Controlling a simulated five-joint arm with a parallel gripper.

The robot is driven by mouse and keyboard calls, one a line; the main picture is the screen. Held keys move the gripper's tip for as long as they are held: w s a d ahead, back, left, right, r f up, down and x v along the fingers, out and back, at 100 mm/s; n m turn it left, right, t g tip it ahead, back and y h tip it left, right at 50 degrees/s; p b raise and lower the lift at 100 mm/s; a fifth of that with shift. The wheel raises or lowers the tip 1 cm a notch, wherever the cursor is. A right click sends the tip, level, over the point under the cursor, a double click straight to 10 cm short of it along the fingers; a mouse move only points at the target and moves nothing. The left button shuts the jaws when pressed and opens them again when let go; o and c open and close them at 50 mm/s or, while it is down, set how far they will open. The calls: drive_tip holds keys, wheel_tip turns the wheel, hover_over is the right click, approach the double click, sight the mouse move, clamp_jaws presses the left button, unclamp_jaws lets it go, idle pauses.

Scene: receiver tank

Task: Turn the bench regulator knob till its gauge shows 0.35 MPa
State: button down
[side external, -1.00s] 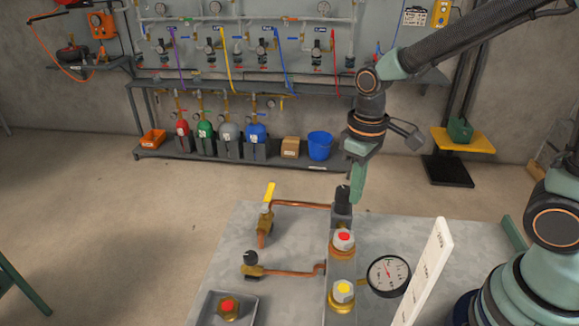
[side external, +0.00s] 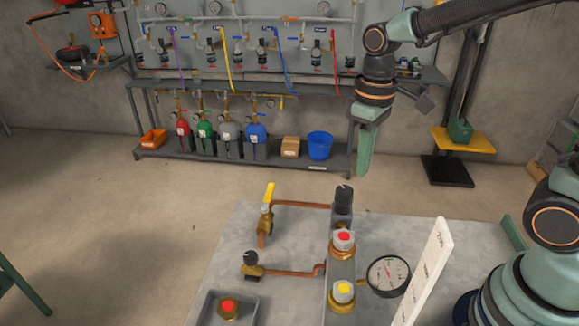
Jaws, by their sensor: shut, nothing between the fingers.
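The black knob (side external: 343,194) stands upright on a dark grey body at the far edge of the bench plate, and I take it for the regulator knob. The round white-faced gauge (side external: 388,276) with a black rim sits at the right of the fittings. Its needle is visible, but its scale is too small to read. My gripper (side external: 364,174), with green fingers pointing down, is shut and empty. In the picture it is above and right of the black knob, apart from it.
A yellow-handled valve (side external: 267,197), a smaller black-knobbed brass valve (side external: 252,266) and red- and yellow-topped fittings (side external: 343,240) crowd the grey bench plate (side external: 292,228). A white upright plate (side external: 426,272) stands right of the gauge. A tray (side external: 208,305) lies front left.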

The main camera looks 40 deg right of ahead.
sight(344, 195)
wheel_tip(344, 195, down, 6)
drive_tip(key=d, duration=0.1)
drive_tip(key=shift+w+d+f, duration=0.25)
idle(0.4)
drive_tip(key=shift+w+a, duration=0.2)
drive_tip(key=shift+w, duration=0.05)
idle(0.8)
drive_tip(key=shift+s+a, duration=0.25)
drive_tip(key=shift+a, duration=0.9)
idle(0.4)
